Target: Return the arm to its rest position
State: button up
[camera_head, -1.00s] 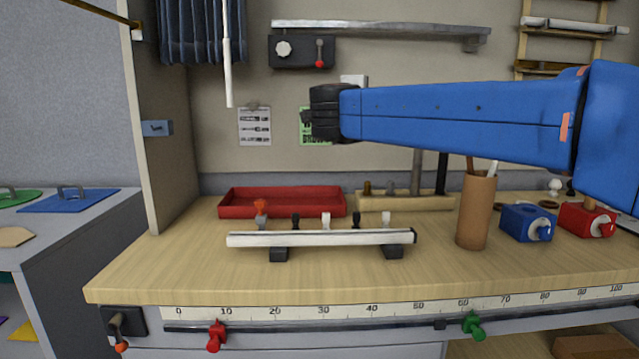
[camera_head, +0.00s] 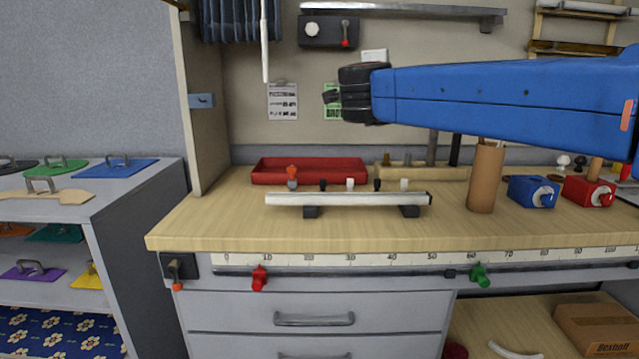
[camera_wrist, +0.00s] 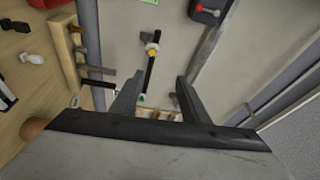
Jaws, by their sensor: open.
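My blue arm (camera_head: 500,100) stretches in from the right across the head view, raised above the workbench. Its dark end, my gripper (camera_head: 330,97), points left in front of the back wall. In the wrist view, my gripper (camera_wrist: 155,92) shows two grey fingers spread apart with nothing between them. Beyond the fingers, the wall with a hanging hammer-like tool (camera_wrist: 150,65) shows. Part of the wall and a green sheet (camera_head: 334,100) are hidden behind my gripper.
The wooden workbench (camera_head: 230,215) holds a red tray (camera_head: 310,172), a white rail (camera_head: 345,199), a brown cup (camera_head: 486,178), a blue box (camera_head: 531,191) and a red box (camera_head: 588,191). Grey shelves (camera_head: 130,200) with handled coloured plates stand left. A wall shelf (camera_head: 400,10) hangs above.

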jog(key=s+d+f+n+g+y, duration=0.1)
jog(key=s+f+n+g+y, duration=0.3)
jog(key=s+f+n, duration=0.7)
jog(key=s+d+f+n+g+y, duration=0.2)
jog(key=s+f+n+y, duration=0.5)
jog(key=f, duration=0.6)
jog(key=s+d+f+n+g+h, duration=0.1)
jog(key=s+d+f, duration=0.4)
jog(key=s+f, duration=0.5)
jog(key=s+d+f+n+g+h, duration=0.1)
jog(key=s+d+f+g+h, duration=0.3)
jog(key=s+f, duration=0.7)
jog(key=shift+s+d+n+g, duration=0.25)
jog(key=shift+d+n+g, duration=0.05)
jog(key=shift+d+g, duration=0.7)
